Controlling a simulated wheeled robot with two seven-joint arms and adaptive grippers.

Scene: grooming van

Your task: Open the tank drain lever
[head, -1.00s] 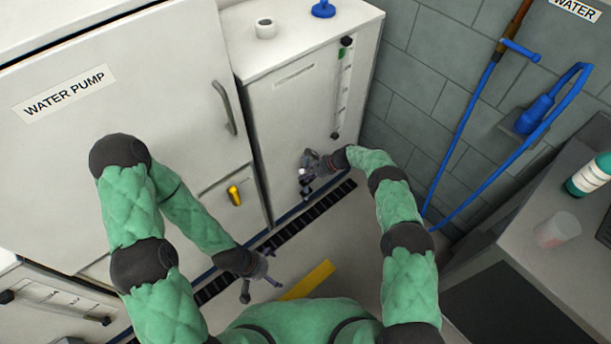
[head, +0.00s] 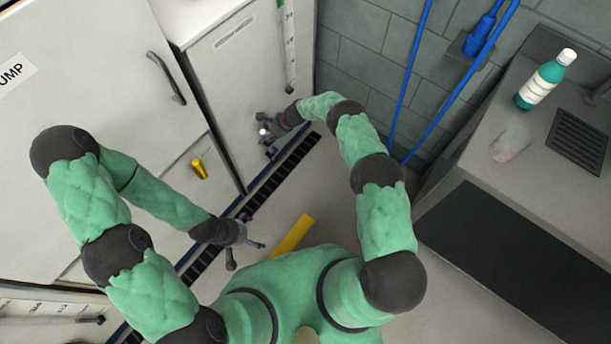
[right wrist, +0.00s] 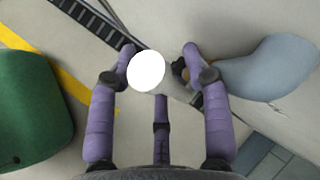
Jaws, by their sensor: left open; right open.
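A white round knob (head: 263,131), apparently the end of the drain lever, shows low at the front of the white tank cabinet (head: 235,85). My right gripper (head: 267,137) is open at the knob. In the right wrist view the knob (right wrist: 146,71) appears between the spread purple fingers (right wrist: 159,52), nearer the left one; I cannot tell whether they touch. The lever's stem and pivot are mostly hidden. My left gripper (head: 248,256) is open and empty, low over the floor by the dark grate.
The water pump cabinet (head: 110,110) at left has a dark handle (head: 166,78) and a yellow lever (head: 199,168). A slotted floor grate (head: 285,168) runs along the cabinets. A yellow floor strip (head: 293,235) lies nearby. A counter (head: 480,165) with a bottle (head: 545,80) stands right.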

